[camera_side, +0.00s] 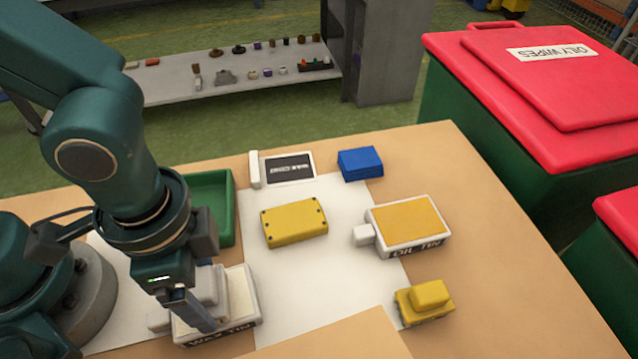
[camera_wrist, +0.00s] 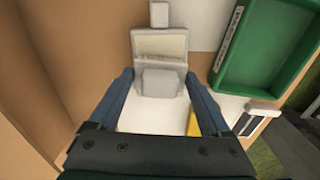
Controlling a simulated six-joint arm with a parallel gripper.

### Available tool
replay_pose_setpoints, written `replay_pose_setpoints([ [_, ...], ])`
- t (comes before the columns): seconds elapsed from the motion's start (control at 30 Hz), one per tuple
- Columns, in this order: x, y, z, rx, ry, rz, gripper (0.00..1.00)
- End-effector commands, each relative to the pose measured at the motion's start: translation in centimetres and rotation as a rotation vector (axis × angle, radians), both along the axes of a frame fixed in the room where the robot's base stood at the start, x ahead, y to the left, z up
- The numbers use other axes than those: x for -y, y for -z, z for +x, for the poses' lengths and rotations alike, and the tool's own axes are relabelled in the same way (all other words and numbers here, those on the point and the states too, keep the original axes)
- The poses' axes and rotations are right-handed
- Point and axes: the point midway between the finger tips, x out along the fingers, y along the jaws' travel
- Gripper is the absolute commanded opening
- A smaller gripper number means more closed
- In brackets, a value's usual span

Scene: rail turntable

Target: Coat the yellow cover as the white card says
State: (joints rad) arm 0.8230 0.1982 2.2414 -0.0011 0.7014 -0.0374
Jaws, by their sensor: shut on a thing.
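The yellow cover (camera_side: 295,222) lies flat on a white sheet, with dark spots at its corners. The white card (camera_side: 290,168) lies behind it; the pale lettering on its dark panel looks like "WAX COAT" but is too small to be sure. My gripper (camera_side: 207,312) is at the wax tin (camera_side: 243,293), shut on a light grey block (camera_wrist: 160,83). The block sits at the tin's opening; I cannot tell whether it touches the contents. The oil tin (camera_side: 410,225), with a yellow top, stands right of the cover. A yellow stepped block (camera_side: 426,300) stands in front of it.
A blue block (camera_side: 360,163) lies behind the cover. A green tray (camera_side: 226,205) stands left of the cover, partly behind my arm. A red-lidded bin marked "OILY WIPES" (camera_side: 545,75) stands beyond the table's right edge. The sheet around the cover is clear.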

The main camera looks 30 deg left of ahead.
Motion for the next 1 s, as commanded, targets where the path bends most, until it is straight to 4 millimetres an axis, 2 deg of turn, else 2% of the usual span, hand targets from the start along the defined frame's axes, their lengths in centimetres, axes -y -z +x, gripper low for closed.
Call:
replay_pose_setpoints([
  [0.33, 0.0, -0.2, 0.0, 0.000, 0.001, 0.001, 0.37],
  [1.0, 0.0, -5.3, 0.0, 0.001, 0.000, -0.001, 0.37],
])
